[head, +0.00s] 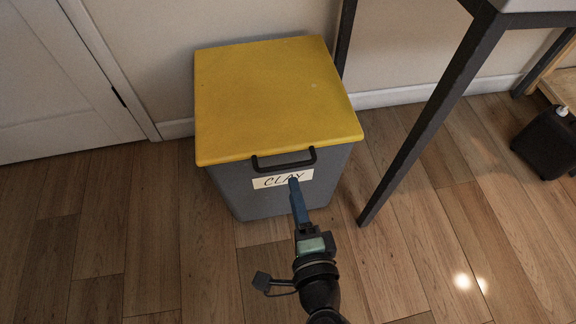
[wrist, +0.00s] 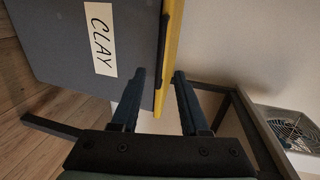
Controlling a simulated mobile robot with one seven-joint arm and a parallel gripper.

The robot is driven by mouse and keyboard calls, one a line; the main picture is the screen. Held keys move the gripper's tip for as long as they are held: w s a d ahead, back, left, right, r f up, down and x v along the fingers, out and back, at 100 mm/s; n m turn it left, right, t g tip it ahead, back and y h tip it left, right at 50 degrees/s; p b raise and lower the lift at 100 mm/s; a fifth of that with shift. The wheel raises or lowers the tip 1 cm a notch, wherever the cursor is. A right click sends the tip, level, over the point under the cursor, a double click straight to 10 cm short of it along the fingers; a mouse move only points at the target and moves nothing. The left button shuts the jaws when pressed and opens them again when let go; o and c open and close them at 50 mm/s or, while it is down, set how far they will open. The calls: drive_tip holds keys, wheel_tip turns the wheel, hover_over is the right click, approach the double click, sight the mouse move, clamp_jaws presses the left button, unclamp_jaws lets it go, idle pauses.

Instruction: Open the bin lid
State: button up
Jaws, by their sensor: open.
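The bin (head: 265,196) is grey with a flat yellow lid (head: 270,100), which lies closed on top. A black bar handle (head: 284,160) sits at the lid's front edge, above a white label reading CLAY (head: 265,182). My gripper (head: 294,181) is in front of the bin, just below the handle, and covers part of the label. In the wrist view my gripper (wrist: 159,72) is open and empty, and its fingers appear on either side of the lid's edge (wrist: 172,50) and the dark handle (wrist: 163,45). I cannot tell whether they touch the handle.
A dark metal table leg (head: 430,120) slants down close to the bin's right side. A wall stands behind the bin, with a white door (head: 50,80) at left. A black object (head: 548,142) stands at far right. The wooden floor in front is clear.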

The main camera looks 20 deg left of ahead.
sight(288, 168)
drive_tip(key=b+x, duration=0.1)
drive_tip(key=x, duration=0.7)
drive_tip(key=shift+b, duration=0.4)
clamp_jaws()
idle(0.9)
